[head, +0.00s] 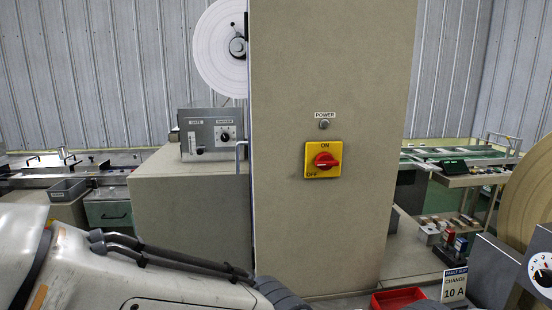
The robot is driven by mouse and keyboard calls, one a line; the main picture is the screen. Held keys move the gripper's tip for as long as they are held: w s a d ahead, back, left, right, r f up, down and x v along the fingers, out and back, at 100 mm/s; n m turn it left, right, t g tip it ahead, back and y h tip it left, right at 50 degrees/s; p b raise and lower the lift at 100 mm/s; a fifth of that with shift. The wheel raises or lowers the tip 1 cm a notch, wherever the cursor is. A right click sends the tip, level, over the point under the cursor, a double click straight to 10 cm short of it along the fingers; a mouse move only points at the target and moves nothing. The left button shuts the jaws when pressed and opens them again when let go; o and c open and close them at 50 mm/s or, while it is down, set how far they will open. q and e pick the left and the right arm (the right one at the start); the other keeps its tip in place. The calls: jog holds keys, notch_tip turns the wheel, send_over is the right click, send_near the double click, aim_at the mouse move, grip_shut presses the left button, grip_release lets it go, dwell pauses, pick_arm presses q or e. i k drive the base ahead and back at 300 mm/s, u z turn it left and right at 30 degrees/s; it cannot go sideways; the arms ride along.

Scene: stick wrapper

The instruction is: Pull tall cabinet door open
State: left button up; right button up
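The tall cabinet (335,215) is a beige upright box in the middle of the head view. Its facing side carries a yellow ON/OFF plate with a red rotary switch (325,160) and a small POWER lamp (324,124). A thin metal handle (238,157) stands out at the cabinet's left edge, seen nearly edge-on. The door's face is turned away from view, so I cannot tell if it is ajar. My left arm reaches in from the lower left and passes below the cabinet front. Its gripper is out of frame. My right gripper is not visible either.
A grey control box (209,134) sits on a low beige housing (190,205) left of the cabinet, below a white reel (220,48). At right are a red tray (397,299), a "10 A" card (454,285) and a large tan roll (528,195).

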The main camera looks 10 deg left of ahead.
aim_at(247, 143)
jog(key=z, duration=1.4)
jog(key=k, duration=0.85)
jog(key=u, duration=1.6)
jog(key=i, duration=0.8)
jog(key=u, duration=0.65)
jog(key=i, duration=0.95)
jog(key=z, duration=0.25)
